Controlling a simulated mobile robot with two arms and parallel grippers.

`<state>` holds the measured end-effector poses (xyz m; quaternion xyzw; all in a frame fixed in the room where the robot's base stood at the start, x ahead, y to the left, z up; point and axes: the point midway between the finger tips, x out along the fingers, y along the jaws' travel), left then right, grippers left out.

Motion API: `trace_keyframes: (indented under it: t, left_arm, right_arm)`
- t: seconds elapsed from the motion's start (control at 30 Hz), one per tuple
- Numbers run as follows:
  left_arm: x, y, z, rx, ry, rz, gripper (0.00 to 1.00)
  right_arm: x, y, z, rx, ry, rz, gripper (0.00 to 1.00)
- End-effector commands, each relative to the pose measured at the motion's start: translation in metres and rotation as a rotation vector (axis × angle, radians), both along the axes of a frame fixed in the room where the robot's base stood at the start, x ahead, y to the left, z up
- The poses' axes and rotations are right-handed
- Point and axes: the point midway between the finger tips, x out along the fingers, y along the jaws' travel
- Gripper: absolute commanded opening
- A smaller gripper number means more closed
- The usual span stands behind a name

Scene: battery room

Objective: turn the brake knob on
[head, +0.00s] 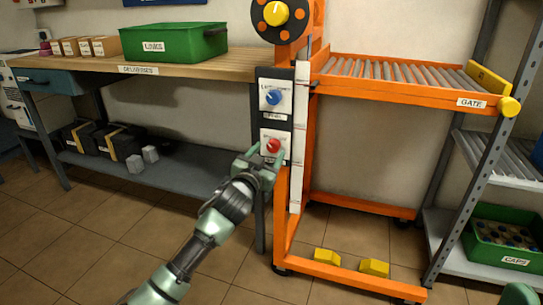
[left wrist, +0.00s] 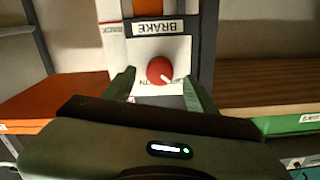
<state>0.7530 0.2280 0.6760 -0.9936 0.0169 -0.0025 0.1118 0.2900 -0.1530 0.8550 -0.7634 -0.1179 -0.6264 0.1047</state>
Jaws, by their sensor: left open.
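The brake knob (head: 273,146) is red and round, on a white plate on the dark upright panel left of the orange frame. It also shows in the left wrist view (left wrist: 160,70), where the picture is upside down and the plate reads BRAKE. A small white mark shows on the knob's lower right there. My left gripper (head: 266,158) is open, in front of the plate. In the left wrist view its fingers (left wrist: 160,92) stand either side of the knob, with a gap on each side. I cannot tell whether the fingertips reach the knob's depth. My right gripper is not in view.
A blue knob (head: 273,97) sits just above on the same panel, and a yellow knob (head: 276,13) higher up. The orange roller frame (head: 400,92) stands right of the panel. A wooden bench (head: 190,66) with a green LINKS bin (head: 173,43) is at left.

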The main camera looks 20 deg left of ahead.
Motion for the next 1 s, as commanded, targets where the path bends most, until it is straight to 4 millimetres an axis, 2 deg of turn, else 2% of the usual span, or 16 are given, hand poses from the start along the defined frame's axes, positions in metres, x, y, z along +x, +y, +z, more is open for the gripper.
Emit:
trace_keyframes:
  t: [0.1, 0.2, 0.5, 0.57, 0.7, 0.73, 1.0]
  left_arm:
    - [0.015, -0.001, -0.002, 0.000, 0.001, 0.000, 0.57]
    - [0.021, -0.001, -0.001, 0.000, 0.001, 0.000, 0.57]
    - [0.024, -0.001, -0.001, 0.000, 0.001, -0.001, 0.57]
    - [0.024, -0.001, -0.001, 0.000, 0.001, -0.001, 0.43]
    - [0.023, -0.001, -0.001, 0.000, 0.001, -0.001, 0.04]
    - [0.023, -0.001, -0.001, 0.000, 0.002, -0.001, 0.00]
    - [0.023, -0.001, 0.000, 0.019, 0.002, -0.001, 0.00]
  right_arm:
    - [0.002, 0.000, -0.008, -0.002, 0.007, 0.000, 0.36]
    - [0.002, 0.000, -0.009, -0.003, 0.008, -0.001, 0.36]
    - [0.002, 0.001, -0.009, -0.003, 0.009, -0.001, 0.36]
    - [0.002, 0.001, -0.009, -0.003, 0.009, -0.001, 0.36]
    - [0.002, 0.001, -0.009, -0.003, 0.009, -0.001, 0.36]
    - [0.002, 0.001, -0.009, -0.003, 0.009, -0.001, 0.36]
    - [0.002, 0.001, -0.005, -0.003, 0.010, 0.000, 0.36]
